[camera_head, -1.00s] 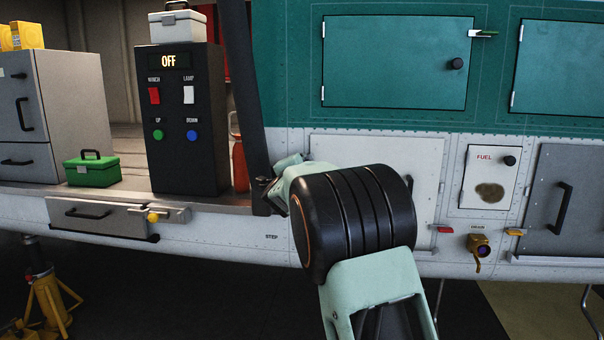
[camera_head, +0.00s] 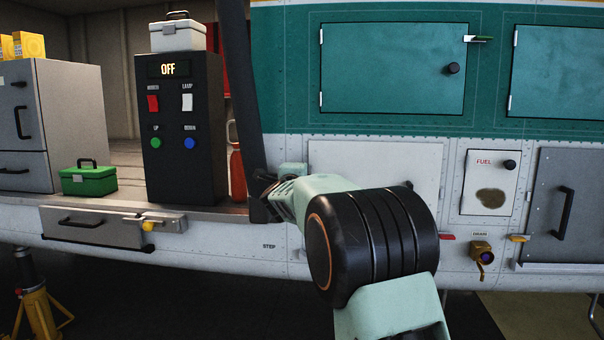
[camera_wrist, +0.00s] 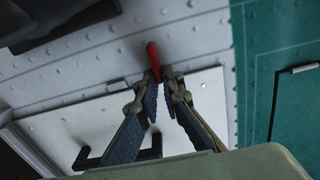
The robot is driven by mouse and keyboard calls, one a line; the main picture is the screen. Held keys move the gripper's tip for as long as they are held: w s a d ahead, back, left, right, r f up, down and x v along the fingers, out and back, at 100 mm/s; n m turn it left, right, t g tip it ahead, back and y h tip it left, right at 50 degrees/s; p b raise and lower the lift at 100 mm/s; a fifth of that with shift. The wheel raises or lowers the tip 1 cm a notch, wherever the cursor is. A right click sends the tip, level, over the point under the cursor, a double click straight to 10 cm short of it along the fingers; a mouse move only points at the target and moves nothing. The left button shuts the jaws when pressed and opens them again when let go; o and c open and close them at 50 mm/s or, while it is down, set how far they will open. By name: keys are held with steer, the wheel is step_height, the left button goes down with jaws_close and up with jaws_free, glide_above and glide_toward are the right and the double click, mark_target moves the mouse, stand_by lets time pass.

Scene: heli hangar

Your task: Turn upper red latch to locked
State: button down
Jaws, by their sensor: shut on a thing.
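The red latch (camera_wrist: 153,58) shows in the wrist view at the edge of a white panel (camera_wrist: 205,95), on the riveted grey skin. My gripper (camera_wrist: 160,76) has its two fingertips closed around the near end of this latch. The latch points up the picture, tilted slightly left, and its near end is partly covered by the fingertips. In the head view my own arm hides the gripper and this latch. Another red latch (camera_head: 447,237) shows there at the white panel's lower right corner.
The white panel has a black handle (camera_wrist: 115,155), near my left finger in the wrist view. The black control box (camera_head: 182,130) stands to the left.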

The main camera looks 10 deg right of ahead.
steer(key=c, duration=2.1)
jaws_free()
steer(key=v, duration=1.2)
steer(key=shift+r, duration=0.1)
